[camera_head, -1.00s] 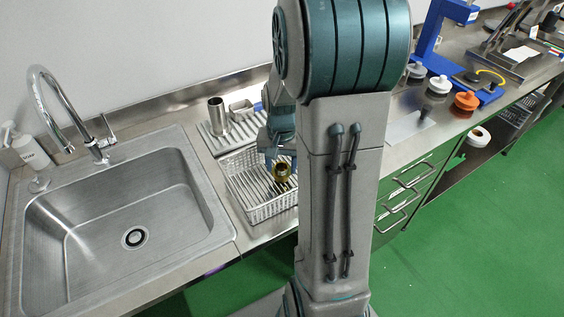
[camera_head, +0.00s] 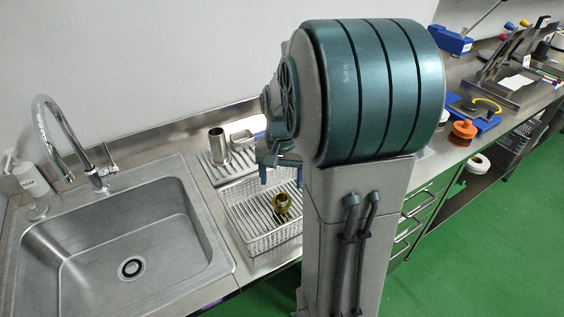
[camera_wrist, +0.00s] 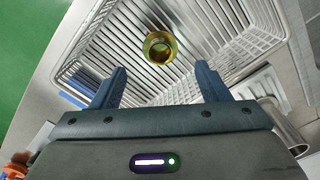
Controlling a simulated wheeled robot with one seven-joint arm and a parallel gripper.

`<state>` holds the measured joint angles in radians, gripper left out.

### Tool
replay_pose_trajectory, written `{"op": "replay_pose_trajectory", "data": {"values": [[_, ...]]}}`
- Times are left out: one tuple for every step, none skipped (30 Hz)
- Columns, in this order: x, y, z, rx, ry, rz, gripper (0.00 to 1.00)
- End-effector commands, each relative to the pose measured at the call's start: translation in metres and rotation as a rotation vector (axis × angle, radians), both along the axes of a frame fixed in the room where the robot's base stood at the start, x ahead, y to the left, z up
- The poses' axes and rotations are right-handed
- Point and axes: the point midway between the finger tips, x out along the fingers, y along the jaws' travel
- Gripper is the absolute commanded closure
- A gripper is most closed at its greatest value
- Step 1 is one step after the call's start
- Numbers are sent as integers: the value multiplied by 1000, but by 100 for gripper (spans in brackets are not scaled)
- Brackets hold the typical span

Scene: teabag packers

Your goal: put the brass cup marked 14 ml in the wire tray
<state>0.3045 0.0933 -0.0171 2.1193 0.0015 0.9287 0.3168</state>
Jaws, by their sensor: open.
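The brass cup (camera_head: 281,204) sits inside the wire tray (camera_head: 236,228), on its ribbed floor toward the right. The wrist view also shows the cup (camera_wrist: 159,47), its round mouth facing the camera, within the tray's mesh walls (camera_wrist: 240,52). I cannot read a 14 ml mark on it. My gripper (camera_wrist: 160,85) is open and empty, its two blue fingers apart and pointing toward the cup without touching it. In the head view the gripper (camera_head: 281,178) shows above the tray, partly hidden by my arm.
A steel sink (camera_head: 60,222) with a tap lies left of the tray. Behind the tray, a steel cylinder (camera_head: 218,146) stands on a ribbed drainer. Blue stands and an orange-capped item (camera_head: 463,131) are farther right. My arm hides the middle of the counter.

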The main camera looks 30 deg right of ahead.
Motion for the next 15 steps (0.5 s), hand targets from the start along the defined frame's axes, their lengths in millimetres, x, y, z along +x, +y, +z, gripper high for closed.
{"op": "replay_pose_trajectory", "data": {"values": [[1,0,12,-1,-5,0,31],[1,0,18,-1,-5,0,31],[1,0,25,-2,-4,0,31],[1,0,31,-2,-4,0,31],[1,0,35,-1,-3,0,31],[1,0,41,-1,-3,0,31],[1,0,44,-1,-3,0,31],[1,0,47,0,-2,0,31],[0,0,50,-1,-1,0,31],[0,0,52,0,0,0,31],[0,1,54,0,-2,3,31],[-2,3,57,-1,-5,10,31],[-3,5,58,-2,-10,20,31],[-6,9,60,-4,-15,34,31],[-10,16,62,-6,-25,60,31]]}}
